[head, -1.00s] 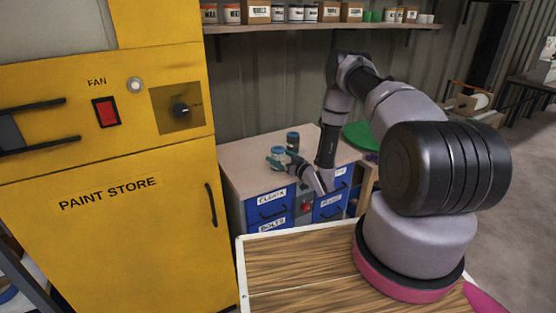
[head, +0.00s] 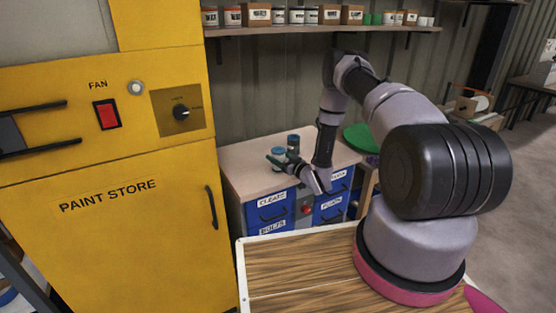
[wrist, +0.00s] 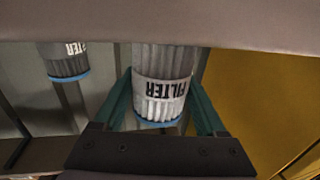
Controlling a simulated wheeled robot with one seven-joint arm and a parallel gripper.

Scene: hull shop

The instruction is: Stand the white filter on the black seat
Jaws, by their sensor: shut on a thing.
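A white pleated filter with a blue rim (wrist: 162,85) is between my gripper's green fingers (wrist: 160,105) in the wrist view, its FILTER label upside down there. In the head view it shows small and blue-topped (head: 278,152) at my gripper (head: 276,160), over the top of the drawer cabinet. My gripper is shut on it. Whether its base touches the cabinet top is unclear. A second, greyer filter with a blue rim (wrist: 66,60) is apart from my gripper in the wrist view; it looks dark in the head view (head: 293,142). I cannot make out the black seat.
The drawer cabinet (head: 240,165) has blue labelled drawers. A yellow paint store (head: 120,240) stands left of it. A shelf of tins and boxes (head: 330,30) hangs above. A green round thing (head: 358,136) lies behind my arm. The cabinet top's left part is bare.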

